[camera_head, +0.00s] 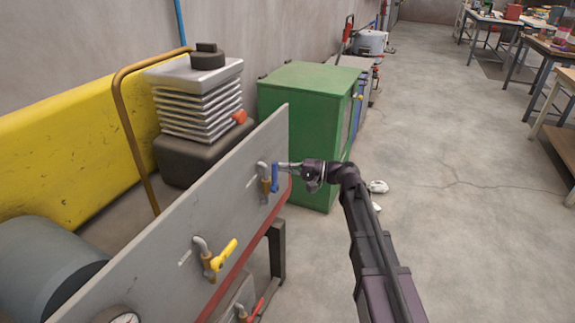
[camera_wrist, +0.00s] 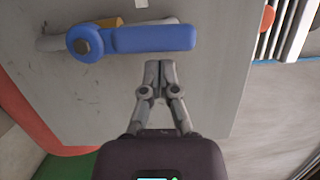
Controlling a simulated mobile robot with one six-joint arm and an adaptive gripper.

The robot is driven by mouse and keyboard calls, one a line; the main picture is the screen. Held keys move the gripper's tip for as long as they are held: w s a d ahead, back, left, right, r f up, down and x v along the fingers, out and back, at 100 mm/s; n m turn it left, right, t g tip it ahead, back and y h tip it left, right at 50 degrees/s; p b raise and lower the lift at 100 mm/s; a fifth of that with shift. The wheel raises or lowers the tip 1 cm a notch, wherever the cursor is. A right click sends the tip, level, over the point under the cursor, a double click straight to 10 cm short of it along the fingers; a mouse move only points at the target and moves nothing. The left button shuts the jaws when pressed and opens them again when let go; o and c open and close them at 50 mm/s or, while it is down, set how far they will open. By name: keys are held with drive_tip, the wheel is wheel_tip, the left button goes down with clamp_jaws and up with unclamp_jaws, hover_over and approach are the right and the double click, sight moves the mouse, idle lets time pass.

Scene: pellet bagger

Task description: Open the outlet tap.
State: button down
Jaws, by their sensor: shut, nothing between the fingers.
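A tap with a blue lever (camera_head: 274,178) is on the grey panel in the head view. Its lever hangs down beside the brass-coloured body. The blue lever (camera_wrist: 150,39) lies across the top of the wrist view, with its round hub at the left. My gripper (camera_head: 284,165) is at the panel's right end, close to this lever. In the wrist view my gripper (camera_wrist: 158,66) has its fingertips together and empty, just below the lever's middle; I cannot tell whether they touch it. No label shows which tap is the outlet.
A yellow-handled tap (camera_head: 223,256) and a red-handled tap (camera_head: 252,311) are lower on the rig. A gauge (camera_head: 125,319) is at the bottom edge. A green cabinet (camera_head: 305,110) stands behind the panel. Floor to the right is mostly clear, with workbenches (camera_head: 540,45) at the far right.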

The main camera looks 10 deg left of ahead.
idle(0.3)
drive_tip(key=shift+s+a+r, duration=0.1)
drive_tip(key=shift+s, duration=0.55)
drive_tip(key=w+d, duration=0.4)
drive_tip(key=d, duration=0.6)
drive_tip(key=shift+w+d, duration=0.35)
idle(0.4)
